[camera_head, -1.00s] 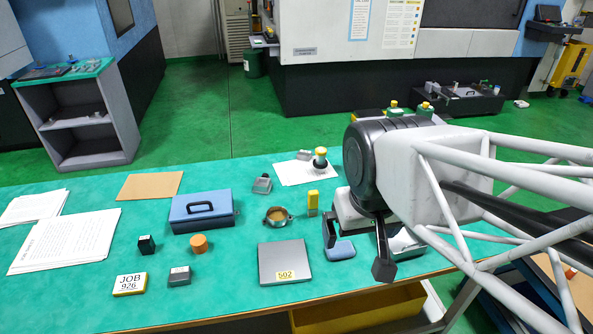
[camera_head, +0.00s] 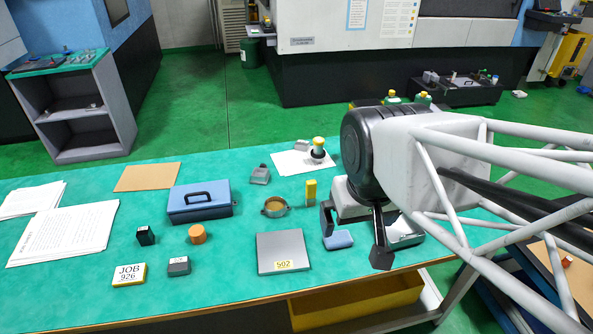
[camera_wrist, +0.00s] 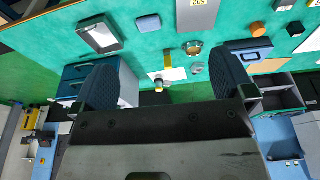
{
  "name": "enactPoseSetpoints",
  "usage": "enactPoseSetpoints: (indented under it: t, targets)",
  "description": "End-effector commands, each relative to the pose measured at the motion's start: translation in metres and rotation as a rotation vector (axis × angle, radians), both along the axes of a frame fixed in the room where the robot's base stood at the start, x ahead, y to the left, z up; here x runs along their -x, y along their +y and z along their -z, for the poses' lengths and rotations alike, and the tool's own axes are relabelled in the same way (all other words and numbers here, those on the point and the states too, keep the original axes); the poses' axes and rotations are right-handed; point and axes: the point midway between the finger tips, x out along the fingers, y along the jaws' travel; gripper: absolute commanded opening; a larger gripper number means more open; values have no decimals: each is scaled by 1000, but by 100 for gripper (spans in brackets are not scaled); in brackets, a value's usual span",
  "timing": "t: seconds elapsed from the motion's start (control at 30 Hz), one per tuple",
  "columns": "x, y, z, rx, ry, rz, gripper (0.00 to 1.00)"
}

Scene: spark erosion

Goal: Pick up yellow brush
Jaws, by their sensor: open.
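The yellow brush (camera_head: 311,190) appears to be the small yellow piece on the green table, between a round metal dish and my arm. It also shows as a narrow yellow strip in the wrist view (camera_wrist: 167,60), above the white paper. My gripper (camera_head: 354,238) is open, with its two dark fingers apart, right of and nearer the front than the brush. In the wrist view my gripper (camera_wrist: 163,75) shows nothing held between its fingers. The brush lies beyond the fingertips, apart from them.
A round dish (camera_head: 274,207) is just left of the brush. A yellow-topped pot (camera_head: 318,149) stands on white paper behind it. A grey plate (camera_head: 283,250) marked 502 and a blue-grey block (camera_head: 338,240) lie nearer the front. A blue box (camera_head: 201,207) is left.

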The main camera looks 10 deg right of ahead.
Motion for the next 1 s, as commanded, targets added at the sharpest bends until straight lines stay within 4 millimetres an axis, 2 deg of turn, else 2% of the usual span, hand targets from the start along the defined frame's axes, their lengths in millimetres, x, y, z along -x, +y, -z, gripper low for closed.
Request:
enactPoseSetpoints:
  t: [0.2,0.4,0.43,0.77,0.87,1.0]
  targets:
    - [0,0,0,0,0,0,98]
    - [0,0,0,0,0,0,68]
    - [0,0,0,0,0,0,66]
    - [-3,0,1,0,-4,0,66]
    - [-11,-1,4,1,-18,1,66]
    - [-34,-3,12,6,-63,3,66]
